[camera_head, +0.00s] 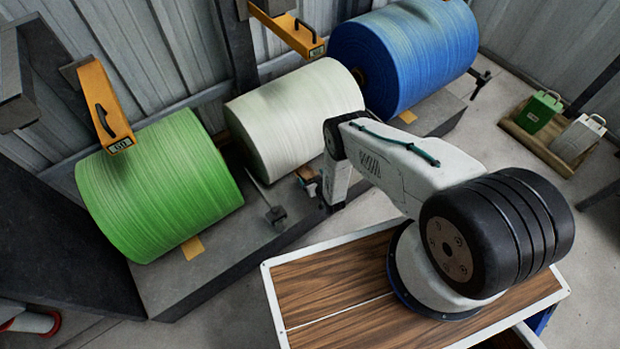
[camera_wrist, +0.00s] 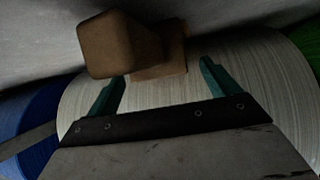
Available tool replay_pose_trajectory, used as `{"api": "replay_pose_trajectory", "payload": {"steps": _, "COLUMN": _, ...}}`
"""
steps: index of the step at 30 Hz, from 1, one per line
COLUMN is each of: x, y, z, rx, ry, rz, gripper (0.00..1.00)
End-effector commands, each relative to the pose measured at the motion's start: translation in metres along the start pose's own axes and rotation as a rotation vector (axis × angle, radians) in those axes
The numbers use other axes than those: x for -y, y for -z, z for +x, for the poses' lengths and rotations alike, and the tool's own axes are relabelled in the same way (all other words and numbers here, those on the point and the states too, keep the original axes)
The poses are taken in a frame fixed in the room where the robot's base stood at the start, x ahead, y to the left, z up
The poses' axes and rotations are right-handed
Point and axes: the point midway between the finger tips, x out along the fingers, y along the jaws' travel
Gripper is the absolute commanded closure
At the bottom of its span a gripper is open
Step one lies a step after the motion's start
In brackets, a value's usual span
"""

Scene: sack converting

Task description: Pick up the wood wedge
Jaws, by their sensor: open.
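A brown wood wedge (camera_wrist: 120,45) shows at the top of the wrist view, just beyond my fingertips and toward the left finger. A thinner brown piece (camera_wrist: 172,45) lies beside and behind it, against the white roll; I cannot tell whether the two are one. In the head view a small brown piece (camera_head: 303,173) shows at the foot of the white roll (camera_head: 294,118). My gripper (camera_wrist: 163,71) is open, its two teal fingers apart with nothing clasped between them. In the head view my gripper (camera_head: 313,186) is small and partly hidden by my arm.
A green roll (camera_head: 158,185) and a blue roll (camera_head: 405,55) flank the white one on a dark grey platform (camera_head: 225,262). A yellowish wedge (camera_head: 193,247) sits under the green roll. A metal bracket (camera_head: 273,212) stands near my gripper.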

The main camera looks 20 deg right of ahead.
Motion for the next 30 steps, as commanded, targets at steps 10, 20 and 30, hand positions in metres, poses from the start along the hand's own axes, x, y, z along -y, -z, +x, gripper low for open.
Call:
{"api": "replay_pose_trajectory", "payload": {"steps": 10, "x": 0.000, "y": 0.000, "z": 0.001, "rx": 0.001, "ry": 0.000, "rz": 0.000, "gripper": 0.49}}
{"api": "replay_pose_trajectory", "payload": {"steps": 20, "x": 0.000, "y": 0.001, "z": 0.001, "rx": -0.001, "ry": 0.000, "rz": 0.000, "gripper": 0.67}}
{"api": "replay_pose_trajectory", "payload": {"steps": 30, "x": 0.000, "y": 0.022, "z": -0.009, "rx": -0.002, "ry": 0.000, "rz": 0.000, "gripper": 0.67}}
